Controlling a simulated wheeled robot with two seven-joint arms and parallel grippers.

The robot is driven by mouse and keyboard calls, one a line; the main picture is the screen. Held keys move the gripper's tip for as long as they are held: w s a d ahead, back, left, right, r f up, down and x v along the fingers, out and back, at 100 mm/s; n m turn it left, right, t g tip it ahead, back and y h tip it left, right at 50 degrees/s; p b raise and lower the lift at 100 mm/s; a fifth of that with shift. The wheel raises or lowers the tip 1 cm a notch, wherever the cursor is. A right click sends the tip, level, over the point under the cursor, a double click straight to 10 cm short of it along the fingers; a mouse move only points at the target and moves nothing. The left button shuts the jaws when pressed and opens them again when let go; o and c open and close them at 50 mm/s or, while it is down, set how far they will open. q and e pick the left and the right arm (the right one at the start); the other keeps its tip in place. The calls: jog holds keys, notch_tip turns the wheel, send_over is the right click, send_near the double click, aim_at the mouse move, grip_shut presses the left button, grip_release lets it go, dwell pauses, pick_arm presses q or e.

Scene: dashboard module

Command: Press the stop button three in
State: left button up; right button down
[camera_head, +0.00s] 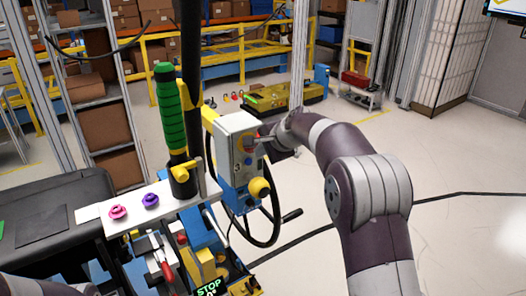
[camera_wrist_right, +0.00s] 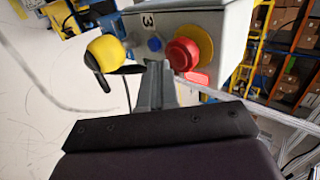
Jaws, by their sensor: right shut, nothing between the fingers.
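The grey-white box marked 3 (camera_head: 238,163) stands upright beside the steering wheel. My right gripper (camera_head: 262,139) is at the box's face, coming from the right. In the wrist view its fingers (camera_wrist_right: 157,68) are shut and empty, just left of the red button and below the blue one. I cannot tell whether they touch the box. My left gripper is out of view.
The black steering wheel (camera_head: 277,222) lies below and behind the box. A green-handled lever (camera_head: 171,108) stands left of it. Pink (camera_head: 118,212) and purple (camera_head: 150,200) knobs sit on a white panel. Open floor lies to the right.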

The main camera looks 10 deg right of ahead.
jog(key=shift+s+f+b+v, duration=0.5)
jog(key=shift+b+v, duration=1.15)
jog(key=shift+v, duration=4.7)
jog(key=s+f+n+g+h, duration=0.1)
jog(key=s+f+n, duration=0.25)
jog(key=f, duration=0.35)
jog(key=s+d+f+n+g+h+b, duration=0.1)
jog(key=s+f+n+g, duration=0.1)
jog(key=s+f, duration=0.3)
jog(key=s+f+n+g+h, duration=0.1)
jog(key=s+f+n, duration=0.15)
jog(key=f, duration=0.55)
pick_arm(q)
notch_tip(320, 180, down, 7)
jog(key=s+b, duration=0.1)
jog(key=b, duration=0.1)
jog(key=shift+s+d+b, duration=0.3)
jog(key=shift+b, duration=0.05)
pick_arm(e)
jog(key=s+a+f+n+g, duration=0.1)
jog(key=s+f+n, duration=0.2)
jog(key=s, duration=0.6)
jog(key=s+a+f+n+g, duration=0.2)
jog(key=s+f+n, duration=0.1)
jog(key=s+f, duration=0.5)
jog(key=shift+s+a, duration=0.2)
jog(key=shift+s, duration=0.25)
